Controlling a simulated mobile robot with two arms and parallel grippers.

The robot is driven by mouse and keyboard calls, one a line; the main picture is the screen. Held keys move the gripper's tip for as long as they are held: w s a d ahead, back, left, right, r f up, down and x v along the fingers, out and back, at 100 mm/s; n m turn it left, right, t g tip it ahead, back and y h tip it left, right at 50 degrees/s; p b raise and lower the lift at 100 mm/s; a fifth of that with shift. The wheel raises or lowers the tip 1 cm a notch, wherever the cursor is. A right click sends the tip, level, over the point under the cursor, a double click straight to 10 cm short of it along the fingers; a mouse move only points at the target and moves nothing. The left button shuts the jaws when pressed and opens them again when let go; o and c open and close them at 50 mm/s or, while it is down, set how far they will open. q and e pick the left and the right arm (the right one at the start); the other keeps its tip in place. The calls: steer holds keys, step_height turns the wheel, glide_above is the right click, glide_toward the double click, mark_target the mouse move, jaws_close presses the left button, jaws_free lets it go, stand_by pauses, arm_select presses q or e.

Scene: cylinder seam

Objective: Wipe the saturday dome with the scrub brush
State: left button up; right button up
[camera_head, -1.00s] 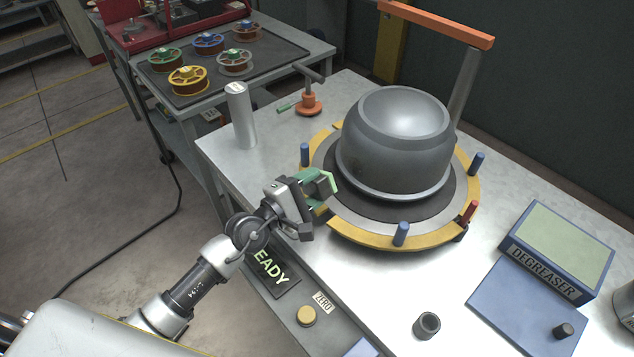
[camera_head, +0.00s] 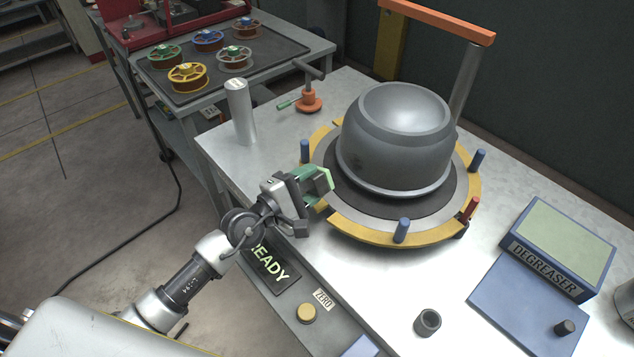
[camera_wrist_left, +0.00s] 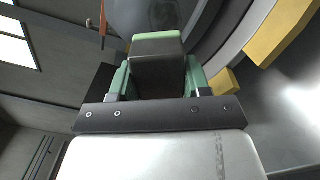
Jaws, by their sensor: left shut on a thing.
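The grey metal dome (camera_head: 395,135) sits on a round turntable with a yellow ring (camera_head: 360,232) on the metal bench. It shows no legible marking that I can read. My left gripper (camera_head: 308,192) is at the left front edge of the ring, shut on a green and dark block, which I take for the scrub brush (camera_head: 318,181). In the left wrist view the brush (camera_wrist_left: 157,48) sits between the fingers, its pale green edge pointing away from the gripper. The brush is apart from the dome, with a gap over the ring. My right gripper is not in view.
Blue pegs (camera_head: 401,230) and a red peg (camera_head: 470,208) stand up around the ring. A degreaser box (camera_head: 560,245) is at the right. A silver cylinder (camera_head: 241,112) and an orange clamp (camera_head: 309,101) stand at the left back. An orange bar (camera_head: 436,24) overhangs behind the dome.

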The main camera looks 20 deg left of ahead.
mark_target(371, 172)
arm_select(q)
steer(key=shift+m+g+h, duration=0.3)
steer(key=shift+h, duration=0.1)
steer(key=w+b, duration=0.1)
steer(key=w+d, duration=0.1)
steer(key=w, duration=0.1)
steer(key=w+d+b, duration=0.1)
steer(key=w, duration=0.1)
steer(key=shift+w+b, duration=0.25)
steer(key=shift+b, duration=0.1)
steer(key=shift+w, duration=0.1)
steer(key=shift+x, duration=1.15)
steer(key=shift+s+d+r+p, duration=0.15)
steer(key=shift+s+d+p, duration=0.8)
steer(key=shift+p, duration=0.25)
steer(key=shift+s+d, duration=0.25)
steer(key=shift+d, duration=0.25)
steer(key=shift+s+d+p, duration=0.5)
steer(key=shift+d+p, duration=0.25)
steer(key=shift+p, duration=0.3)
steer(key=shift+s+d+p, duration=0.35)
steer(key=shift+d+p, duration=0.05)
steer(key=shift+d, duration=0.2)
steer(key=shift+w+d, duration=0.1)
steer(key=shift+d, duration=0.05)
